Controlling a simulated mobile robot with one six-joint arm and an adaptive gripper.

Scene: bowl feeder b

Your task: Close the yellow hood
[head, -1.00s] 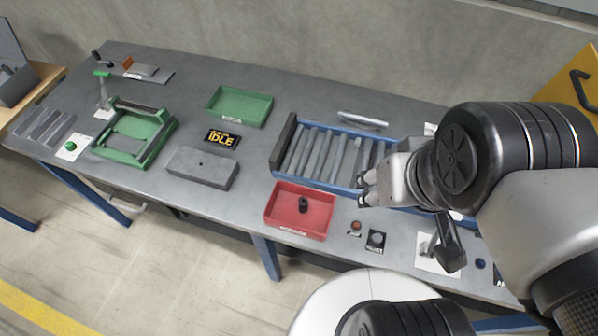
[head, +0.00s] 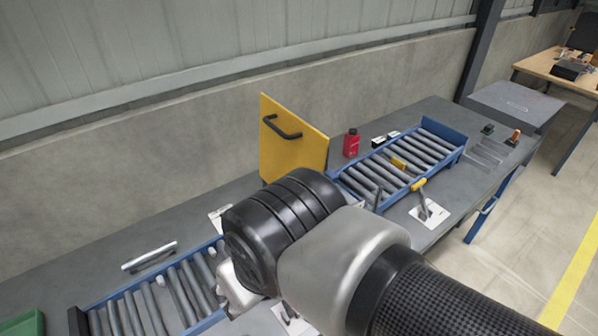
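The yellow hood (head: 303,152) stands upright like a raised panel near the back of the bench, in the middle of the head view. A black bar handle (head: 281,127) is on its left part. Its lower edge is partly hidden behind my arm. My gripper (head: 232,287) is below and left of the hood, over the near roller conveyor and apart from the hood. My wrist hides most of it, and I cannot make out its fingers well enough to tell open from shut.
A blue-framed roller conveyor (head: 82,305) lies at lower left. Another blue conveyor (head: 455,137) is right of the hood, with a yellow-handled lever (head: 420,185) in front. A red bottle (head: 351,143) stands beside the hood. A green tray (head: 22,324) sits at far lower left.

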